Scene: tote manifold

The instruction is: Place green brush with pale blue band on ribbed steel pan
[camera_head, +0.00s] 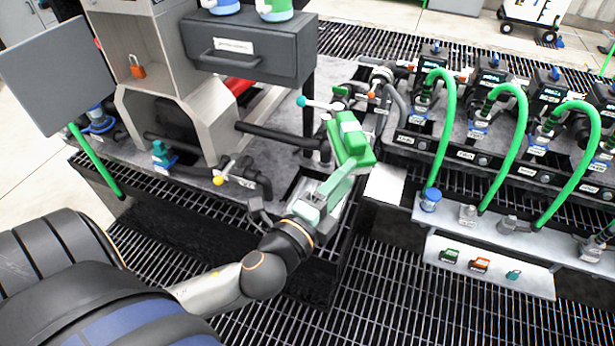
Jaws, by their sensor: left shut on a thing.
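The green brush (353,149) has a pale band across its upper part and is in the middle of the camera_head view. My left gripper (340,176) reaches up to it from below and is shut on it. The brush is tilted and appears held above the bench, beside the black pipework. I cannot make out the ribbed steel pan for certain; the gripper and forearm hide part of the dark-framed bay below the brush. My right gripper is not in view.
A dark grey drawer box (250,47) stands behind the brush to the left. To the right is a manifold with several green hoses (436,130). A white plate (385,185) lies just right of the gripper. A grey panel (58,72) stands at left.

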